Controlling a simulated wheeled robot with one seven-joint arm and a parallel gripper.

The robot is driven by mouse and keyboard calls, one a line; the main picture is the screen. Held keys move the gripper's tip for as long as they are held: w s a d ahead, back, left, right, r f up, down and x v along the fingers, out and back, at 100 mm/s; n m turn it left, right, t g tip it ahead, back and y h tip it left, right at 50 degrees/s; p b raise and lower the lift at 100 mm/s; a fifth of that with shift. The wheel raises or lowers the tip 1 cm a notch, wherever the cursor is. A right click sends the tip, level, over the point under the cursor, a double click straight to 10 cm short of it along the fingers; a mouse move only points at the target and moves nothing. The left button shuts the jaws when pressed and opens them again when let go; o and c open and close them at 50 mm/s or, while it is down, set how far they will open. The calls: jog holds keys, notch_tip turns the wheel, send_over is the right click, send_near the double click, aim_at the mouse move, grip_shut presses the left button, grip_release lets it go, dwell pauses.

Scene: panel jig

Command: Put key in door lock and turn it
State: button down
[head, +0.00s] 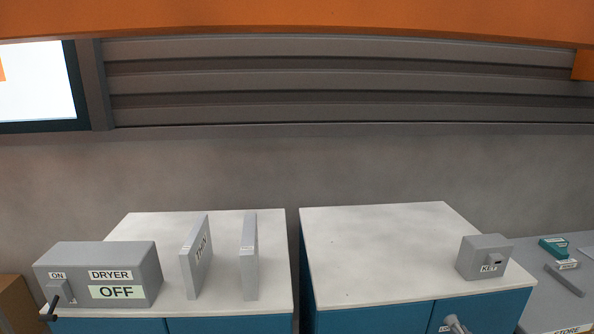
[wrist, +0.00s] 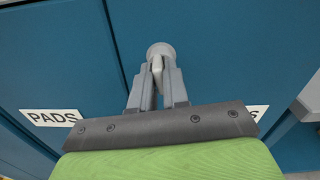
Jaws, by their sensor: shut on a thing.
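In the wrist view, the door lock (wrist: 159,49) is a round pale-grey cylinder on a blue cabinet door. My gripper (wrist: 158,78) is shut on the key (wrist: 157,66), a small pale piece between the fingertips. The key's front end is at the lock's face; how deep it sits, I cannot tell. In the head view, the lock (head: 453,322) shows at the bottom edge on the right cabinet's blue front, mostly cut off. The grey block labelled KEY (head: 485,257) stands on the right cabinet top, with a dark opening.
The right cabinet's white top (head: 385,250) is otherwise clear. The left cabinet top bears a DRYER switch box (head: 130,262) reading OFF and two upright grey panels (head: 196,258). A lower grey surface (head: 540,295) at right holds small items. A PADS label (wrist: 52,118) is left of my gripper.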

jog(key=shift+w+r, duration=0.1)
jog(key=shift+r, duration=0.2)
jog(key=c, duration=1.1)
grip_release()
jog(key=shift+w+f, duration=0.1)
jog(key=shift+f, duration=0.1)
jog(key=shift+o, duration=0.2)
jog(key=shift+s, duration=0.2)
jog(key=s+p, duration=0.1)
jog(key=s, duration=0.8)
jog(key=shift+d, duration=0.25)
jog(key=shift+w+f, duration=0.1)
